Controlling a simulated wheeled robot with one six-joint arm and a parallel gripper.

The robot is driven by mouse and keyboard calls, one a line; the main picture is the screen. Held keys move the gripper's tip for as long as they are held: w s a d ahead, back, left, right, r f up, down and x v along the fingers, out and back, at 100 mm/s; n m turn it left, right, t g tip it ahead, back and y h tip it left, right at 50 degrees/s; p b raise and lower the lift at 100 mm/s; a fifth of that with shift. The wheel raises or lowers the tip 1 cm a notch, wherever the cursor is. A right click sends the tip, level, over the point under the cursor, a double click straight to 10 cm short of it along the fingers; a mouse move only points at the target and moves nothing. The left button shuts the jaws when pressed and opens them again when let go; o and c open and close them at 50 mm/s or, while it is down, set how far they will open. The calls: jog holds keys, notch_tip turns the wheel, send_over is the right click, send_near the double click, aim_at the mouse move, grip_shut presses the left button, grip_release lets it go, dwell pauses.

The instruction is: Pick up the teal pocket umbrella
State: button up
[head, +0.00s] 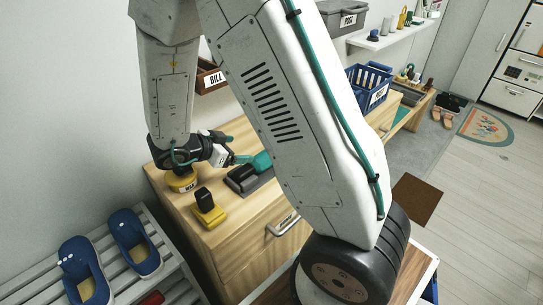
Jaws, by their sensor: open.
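A teal object (263,161), which looks like the pocket umbrella, lies on the wooden cabinet top. It is partly hidden behind my large white arm link. My gripper (238,150) is low over the cabinet top, just left of the teal object, with its fingers pointing toward it. The gripper is open. It is small in this view, and I cannot tell whether a finger touches the teal object.
A dark grey item (243,180) lies in front of the umbrella. A yellow tin marked WAX (182,183) and a yellow-and-black item (207,208) stand left. Blue shoes (133,243) rest on a slatted rack.

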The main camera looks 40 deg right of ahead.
aim_at(260, 155)
jog(key=s+g, duration=0.2)
jog(key=shift+s+d+f+m+h, duration=0.15)
jog(key=shift+s+f+m+h, duration=0.2)
jog(key=shift+f+m+h, duration=0.05)
jog(key=shift+s+d+f, duration=0.1)
jog(key=shift+s+d, duration=0.15)
jog(key=shift+s, duration=0.05)
jog(key=x, duration=0.7)
jog(key=shift+w, duration=0.1)
jog(key=shift+c, duration=0.3)
jog(key=c, duration=1.3)
jog(key=shift+o, duration=0.2)
